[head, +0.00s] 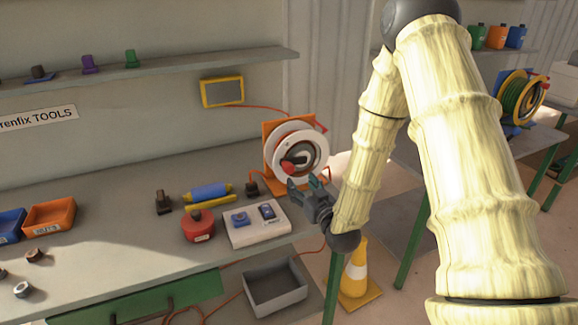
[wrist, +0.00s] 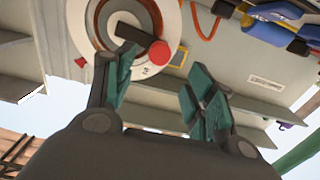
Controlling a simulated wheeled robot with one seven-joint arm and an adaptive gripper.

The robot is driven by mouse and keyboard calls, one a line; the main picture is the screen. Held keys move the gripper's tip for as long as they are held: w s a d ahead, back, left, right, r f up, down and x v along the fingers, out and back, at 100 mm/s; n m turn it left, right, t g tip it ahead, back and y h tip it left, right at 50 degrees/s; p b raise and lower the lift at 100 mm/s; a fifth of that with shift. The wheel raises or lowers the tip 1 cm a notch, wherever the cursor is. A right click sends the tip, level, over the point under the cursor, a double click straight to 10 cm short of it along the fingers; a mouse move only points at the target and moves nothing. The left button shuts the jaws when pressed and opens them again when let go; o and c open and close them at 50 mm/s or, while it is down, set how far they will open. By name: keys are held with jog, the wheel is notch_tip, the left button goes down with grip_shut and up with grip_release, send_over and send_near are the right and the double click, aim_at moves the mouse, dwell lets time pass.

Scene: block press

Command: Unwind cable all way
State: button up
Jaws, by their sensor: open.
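The cable reel (head: 318,150) has a white rim and an orange stand, and sits upright at the right end of the workbench. Its crank has a dark arm and a red knob (head: 288,168) at the lower left of its face. My gripper (head: 306,184) is open and empty, just in front of and below the knob. In the wrist view the reel (wrist: 82,25) fills the upper left, and the red knob (wrist: 159,53) shows beyond and between the spread teal fingertips, apart from them. How much cable is on the drum I cannot tell.
A red cable (head: 265,108) runs from a yellow-framed wall panel (head: 222,92) towards the reel. A white switch box (head: 256,224) and a red round container (head: 198,226) stand left of my gripper. Another reel (head: 521,97) is at right.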

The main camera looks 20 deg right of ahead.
aim_at(291, 171)
jog(key=w+p, duration=0.3)
jog(key=w, duration=0.7)
jog(key=shift+w, duration=0.25)
jog(key=shift+d, duration=0.1)
grip_shut()
